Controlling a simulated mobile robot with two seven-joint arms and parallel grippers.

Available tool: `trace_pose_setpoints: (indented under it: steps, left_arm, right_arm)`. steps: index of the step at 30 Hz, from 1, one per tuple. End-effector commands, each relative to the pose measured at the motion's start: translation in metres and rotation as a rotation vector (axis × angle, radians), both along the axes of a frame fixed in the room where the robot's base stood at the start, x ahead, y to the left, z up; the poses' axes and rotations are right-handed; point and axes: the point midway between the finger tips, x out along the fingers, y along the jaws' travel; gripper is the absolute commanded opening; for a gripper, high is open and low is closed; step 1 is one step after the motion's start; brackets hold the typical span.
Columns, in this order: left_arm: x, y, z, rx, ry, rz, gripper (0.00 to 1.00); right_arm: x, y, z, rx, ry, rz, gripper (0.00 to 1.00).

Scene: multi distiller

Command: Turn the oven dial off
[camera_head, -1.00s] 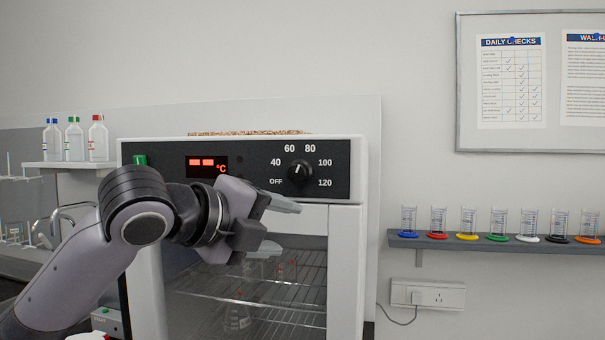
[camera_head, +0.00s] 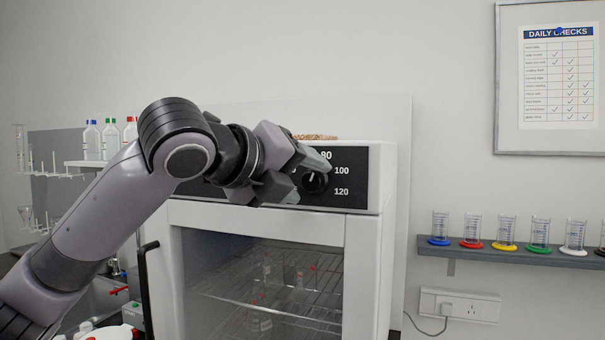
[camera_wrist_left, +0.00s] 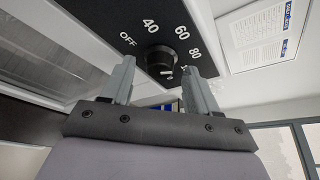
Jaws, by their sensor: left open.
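The oven (camera_head: 365,235) is a white box with a black control panel and a glass door. Its black dial (camera_head: 315,182) has a white mark and sits on the panel near 100 and 120; my gripper hides the lower numbers and the display. In the left wrist view the dial (camera_wrist_left: 161,60) lies just beyond the fingertips, between them, with OFF, 40, 60 and 80 beside it. My left gripper (camera_head: 312,176) is open and empty, its fingers pointing at the dial, close to it. I cannot tell whether they touch it. My right gripper is not in view.
A grey shelf (camera_head: 520,252) with several coloured-base cylinders is on the right wall, above a white socket (camera_head: 460,304). Several bottles (camera_head: 110,140) stand on a shelf at the left. Glassware (camera_head: 262,290) sits inside the oven. The space before the door is clear.

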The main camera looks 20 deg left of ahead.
Motion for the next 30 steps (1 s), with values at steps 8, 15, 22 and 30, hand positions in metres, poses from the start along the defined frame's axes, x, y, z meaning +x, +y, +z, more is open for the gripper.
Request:
trace_pose_setpoints:
  steps: [8, 15, 22, 30]
  left_arm:
    - [0.0063, -0.0023, -0.0025, 0.0, 0.001, -0.001, 0.6]
    - [0.006, -0.0022, -0.0024, 0.0, 0.0, 0.0, 0.08]
    - [0.006, -0.0019, -0.0025, -0.008, 0.0, 0.0, 0.04]
    - [0.0062, -0.001, -0.0038, -0.101, 0.005, 0.0, 0.04]
  right_arm:
    - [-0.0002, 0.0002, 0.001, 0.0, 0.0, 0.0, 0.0]
    - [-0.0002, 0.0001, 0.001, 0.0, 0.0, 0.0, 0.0]
    - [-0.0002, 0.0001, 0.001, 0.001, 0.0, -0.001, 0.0]
    - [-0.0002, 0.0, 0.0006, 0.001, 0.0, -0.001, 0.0]
